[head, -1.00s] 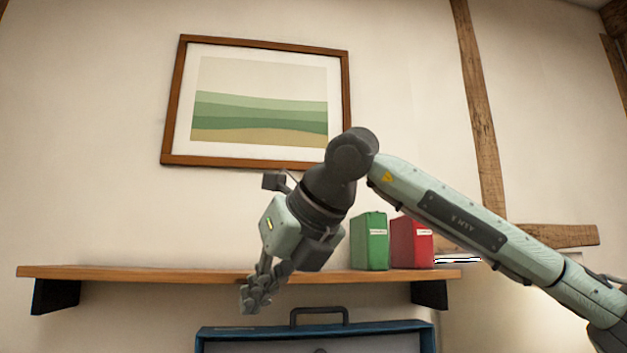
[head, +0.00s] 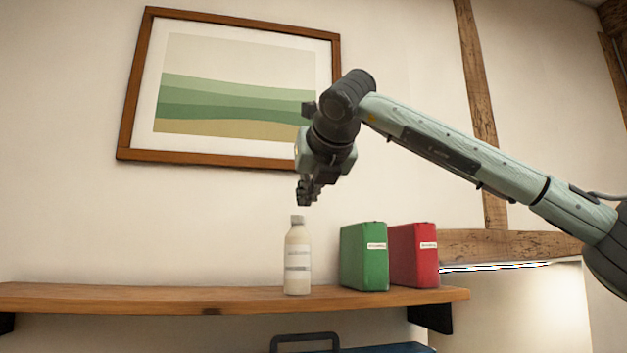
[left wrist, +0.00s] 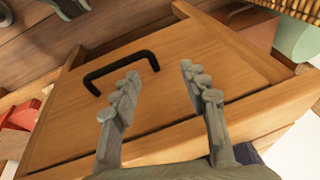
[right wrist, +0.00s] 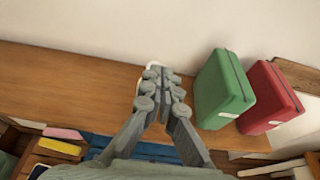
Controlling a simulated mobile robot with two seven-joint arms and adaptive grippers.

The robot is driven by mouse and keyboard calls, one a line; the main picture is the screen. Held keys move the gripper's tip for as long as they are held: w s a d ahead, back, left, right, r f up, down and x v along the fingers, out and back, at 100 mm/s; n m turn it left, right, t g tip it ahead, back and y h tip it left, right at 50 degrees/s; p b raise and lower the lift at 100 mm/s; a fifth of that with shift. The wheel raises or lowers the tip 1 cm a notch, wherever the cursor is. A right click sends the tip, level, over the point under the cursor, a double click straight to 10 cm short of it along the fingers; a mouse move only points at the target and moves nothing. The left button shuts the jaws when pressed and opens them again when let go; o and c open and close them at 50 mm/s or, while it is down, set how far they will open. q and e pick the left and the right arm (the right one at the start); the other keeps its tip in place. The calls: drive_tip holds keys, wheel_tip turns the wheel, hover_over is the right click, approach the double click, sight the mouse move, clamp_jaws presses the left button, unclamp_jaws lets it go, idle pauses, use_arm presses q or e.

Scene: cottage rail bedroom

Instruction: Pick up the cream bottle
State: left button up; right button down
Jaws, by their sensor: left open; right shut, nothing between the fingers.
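The cream bottle (head: 298,262) stands upright on the wooden wall shelf (head: 120,298), left of a green box file. My right gripper (head: 305,203) is just above the bottle's cap in the head view, fingers pointing down, shut and empty. In the right wrist view its closed fingers (right wrist: 163,72) cover most of the bottle; only a pale edge shows behind the tips. My left gripper (left wrist: 158,73) is open and empty above a wooden drawer unit with a black handle, away from the bottle; it is outside the head view.
A green box file (head: 364,258) and a red box file (head: 414,256) stand close together on the shelf, right of the bottle. A framed picture (head: 128,110) hangs above. A blue case with a dark handle (head: 305,338) is below the shelf. The shelf's left part is clear.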

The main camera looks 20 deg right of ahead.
drive_tip(key=shift+f+x, duration=0.2)
drive_tip(key=shift+x, duration=0.65)
drive_tip(key=shift+f+x, duration=0.15)
drive_tip(key=shift+x, duration=0.7)
drive_tip(key=shift+s+f, duration=0.1)
drive_tip(key=shift+s, duration=0.1)
drive_tip(key=s+b, duration=0.3)
drive_tip(key=shift+s+f, duration=0.15)
drive_tip(key=shift+s, duration=0.2)
use_arm(q)
drive_tip(key=a+v, duration=0.1)
drive_tip(key=v, duration=0.5)
drive_tip(key=shift+w+r, duration=0.15)
drive_tip(key=shift+r, duration=0.1)
